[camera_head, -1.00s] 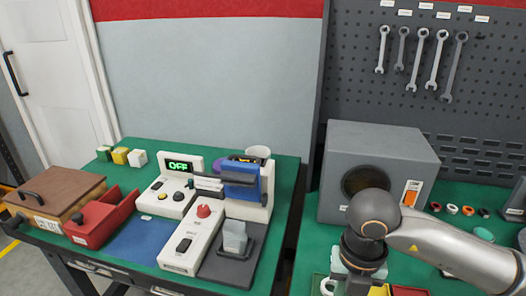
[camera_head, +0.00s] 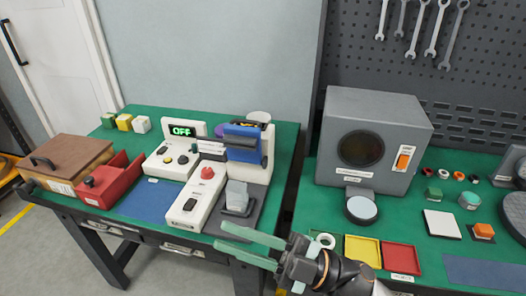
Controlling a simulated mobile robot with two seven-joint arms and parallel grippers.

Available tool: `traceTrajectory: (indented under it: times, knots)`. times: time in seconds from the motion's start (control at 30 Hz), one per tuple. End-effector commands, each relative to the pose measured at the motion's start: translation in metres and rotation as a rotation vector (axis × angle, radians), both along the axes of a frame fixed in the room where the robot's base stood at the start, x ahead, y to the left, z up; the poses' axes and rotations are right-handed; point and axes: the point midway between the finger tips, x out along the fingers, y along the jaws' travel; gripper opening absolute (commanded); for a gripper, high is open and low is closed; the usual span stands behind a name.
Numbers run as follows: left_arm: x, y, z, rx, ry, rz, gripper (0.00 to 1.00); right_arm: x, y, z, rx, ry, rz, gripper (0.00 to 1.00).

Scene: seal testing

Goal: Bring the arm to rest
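My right gripper (camera_head: 249,248) is in the lower middle of the head view, with its arm coming in from the lower right. Its two pale green fingers point left and stand apart, with nothing between them. My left gripper is not in view.
The left table (camera_head: 285,140) holds a tester reading OFF (camera_head: 182,131), a red open box (camera_head: 103,182) and a brown lidded box (camera_head: 66,160). The right table holds a grey speaker-like box (camera_head: 372,140), a yellow tray (camera_head: 362,249) and a red tray (camera_head: 402,258).

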Motion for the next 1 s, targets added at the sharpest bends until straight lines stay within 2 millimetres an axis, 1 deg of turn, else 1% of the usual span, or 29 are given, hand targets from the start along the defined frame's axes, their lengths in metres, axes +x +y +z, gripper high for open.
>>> traceTrajectory:
  times: [0.03, 0.07, 0.1, 0.13, 0.17, 0.2, 0.27, 0.3, 0.33, 0.37, 0.4, 0.47, 0.5, 0.6, 0.7, 0.73, 1.0]
  knots:
    - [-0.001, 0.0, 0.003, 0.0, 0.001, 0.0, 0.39, 0.02, -0.014, -0.008, 0.068, 0.115, -0.124, 0.22]
    - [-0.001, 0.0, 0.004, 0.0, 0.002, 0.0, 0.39, 0.033, -0.024, -0.015, 0.097, 0.178, -0.2, 0.22]
    - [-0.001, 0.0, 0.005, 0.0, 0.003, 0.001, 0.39, 0.049, -0.039, -0.029, 0.128, 0.267, -0.302, 0.22]
    - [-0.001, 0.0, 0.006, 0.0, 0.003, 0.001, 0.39, 0.059, -0.051, -0.042, 0.144, 0.336, -0.378, 0.22]
    - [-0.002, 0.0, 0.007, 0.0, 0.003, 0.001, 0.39, 0.067, -0.063, -0.059, 0.152, 0.409, -0.452, 0.22]
    - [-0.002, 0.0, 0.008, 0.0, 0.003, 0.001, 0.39, 0.075, -0.081, -0.083, 0.155, 0.508, -0.55, 0.22]
    - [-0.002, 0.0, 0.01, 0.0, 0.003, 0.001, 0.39, 0.079, -0.105, -0.122, 0.143, 0.65, -0.679, 0.22]
    - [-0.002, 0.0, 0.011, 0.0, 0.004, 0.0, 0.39, 0.077, -0.12, -0.149, 0.125, 0.742, -0.755, 0.22]
    - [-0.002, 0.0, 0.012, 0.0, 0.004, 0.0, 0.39, 0.073, -0.131, -0.169, 0.108, 0.811, -0.806, 0.22]
    - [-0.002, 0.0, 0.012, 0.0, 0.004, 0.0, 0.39, 0.067, -0.141, -0.189, 0.089, 0.877, -0.854, 0.22]
    - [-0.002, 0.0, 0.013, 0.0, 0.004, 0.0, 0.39, 0.057, -0.153, -0.216, 0.058, 0.965, -0.91, 0.22]
    - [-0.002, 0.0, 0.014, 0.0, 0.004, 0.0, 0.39, 0.037, -0.169, -0.252, 0.009, 1.09, -0.98, 0.22]
    - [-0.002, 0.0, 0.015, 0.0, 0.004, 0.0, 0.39, 0.023, -0.178, -0.273, -0.024, 1.165, -1.018, 0.22]
    - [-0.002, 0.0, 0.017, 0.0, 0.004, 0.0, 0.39, -0.014, -0.193, -0.314, -0.1, 1.325, -1.08, 0.22]
    - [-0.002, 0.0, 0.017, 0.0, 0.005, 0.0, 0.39, -0.043, -0.202, -0.339, -0.157, 1.433, -1.111, 0.22]
    - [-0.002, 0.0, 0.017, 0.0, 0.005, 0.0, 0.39, -0.049, -0.203, -0.344, -0.169, 1.456, -1.116, 0.22]
    - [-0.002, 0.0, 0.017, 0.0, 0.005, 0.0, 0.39, -0.051, -0.204, -0.345, -0.172, 1.462, -1.119, 0.22]
